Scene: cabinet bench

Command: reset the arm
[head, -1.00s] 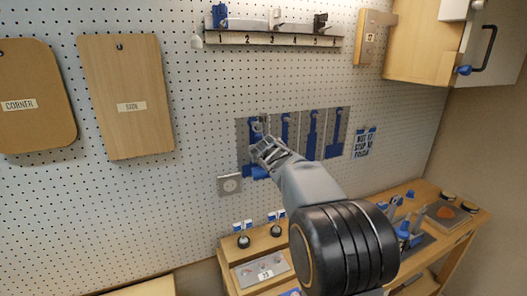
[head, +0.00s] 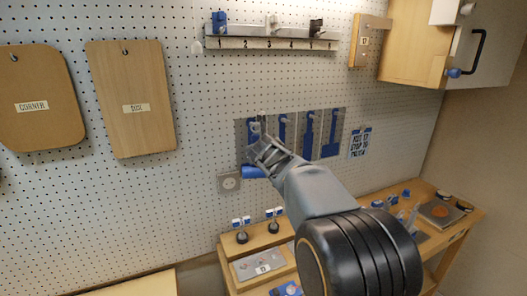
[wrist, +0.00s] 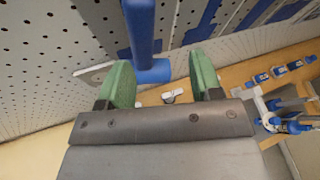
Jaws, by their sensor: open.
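My gripper (head: 265,150) is raised in front of the pegboard, at the left part of the grey tool panel (head: 342,122). In the wrist view its two green fingers stand apart, with the gap between the tips (wrist: 160,72) wide. A blue tool (wrist: 141,25) hangs just beyond the fingers, its blue lower end (wrist: 153,72) showing between them. Neither finger visibly grips it. In the head view the blue end (head: 254,172) shows just below the gripper, and the gripper hides part of the tool.
A numbered rack (head: 275,43) is above, and a wall cabinet (head: 415,45) is at upper right. Two wooden boards (head: 130,85) (head: 38,100) hang at left. A wooden bench (head: 450,232) with fixtures and small parts lies below. The pegboard between boards and panel is mostly clear.

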